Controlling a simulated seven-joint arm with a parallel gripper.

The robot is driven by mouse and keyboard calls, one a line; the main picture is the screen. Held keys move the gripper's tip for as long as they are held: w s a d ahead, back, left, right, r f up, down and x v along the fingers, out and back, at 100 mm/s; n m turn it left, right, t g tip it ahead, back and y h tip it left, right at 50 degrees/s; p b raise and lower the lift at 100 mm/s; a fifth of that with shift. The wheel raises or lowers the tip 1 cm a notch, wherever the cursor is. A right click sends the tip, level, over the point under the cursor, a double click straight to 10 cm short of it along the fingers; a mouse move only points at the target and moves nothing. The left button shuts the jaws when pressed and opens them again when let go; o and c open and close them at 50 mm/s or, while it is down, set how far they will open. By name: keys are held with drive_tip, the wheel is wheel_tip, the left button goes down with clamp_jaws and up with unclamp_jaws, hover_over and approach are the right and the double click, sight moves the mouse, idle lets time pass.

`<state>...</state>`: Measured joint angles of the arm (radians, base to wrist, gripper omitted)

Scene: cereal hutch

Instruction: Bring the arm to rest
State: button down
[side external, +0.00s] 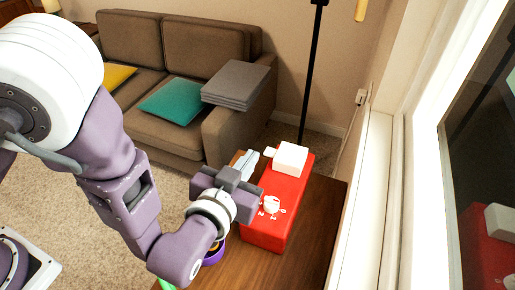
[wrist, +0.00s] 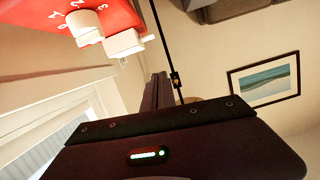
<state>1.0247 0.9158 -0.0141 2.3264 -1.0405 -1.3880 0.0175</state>
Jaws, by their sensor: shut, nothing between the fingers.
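My gripper (side external: 247,163) is beside the left side of a red box (side external: 262,232) on the wooden table, raised above the tabletop. Its fingers are shut with nothing between them. The red box has a white block (side external: 291,158) on its far end and a white knob (side external: 271,204) with numbers on its face. In the wrist view, my shut fingers (wrist: 158,90) point toward the room, and the red box (wrist: 40,38) shows at the upper left, apart from them. I cannot tell the exact gap between gripper and box.
A purple bowl (side external: 215,254) is partly hidden behind my forearm, with a green thing (side external: 166,285) near it. The wooden table (side external: 312,232) is bare right of the box, beside the window. A sofa (side external: 215,45) and a black pole (side external: 312,75) stand behind.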

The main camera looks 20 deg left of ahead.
drive_tip(key=s+a+r+n+g+h, duration=0.1)
drive_tip(key=s+a+r+g+h, duration=0.2)
drive_tip(key=r, duration=0.5)
drive_tip(key=s+a+r+g+h, duration=0.1)
drive_tip(key=a+r+g, duration=0.2)
drive_tip(key=a+r, duration=0.4)
drive_tip(key=s+a+g+y, duration=0.1)
drive_tip(key=s+a+y, duration=0.1)
drive_tip(key=s+a, duration=0.5)
drive_tip(key=s+a+r+g+y, duration=0.1)
drive_tip(key=s+a+g, duration=0.1)
drive_tip(key=s+a, duration=0.5)
drive_tip(key=s, duration=0.5)
drive_tip(key=shift+g+y, duration=0.3)
drive_tip(key=shift+y, duration=0.1)
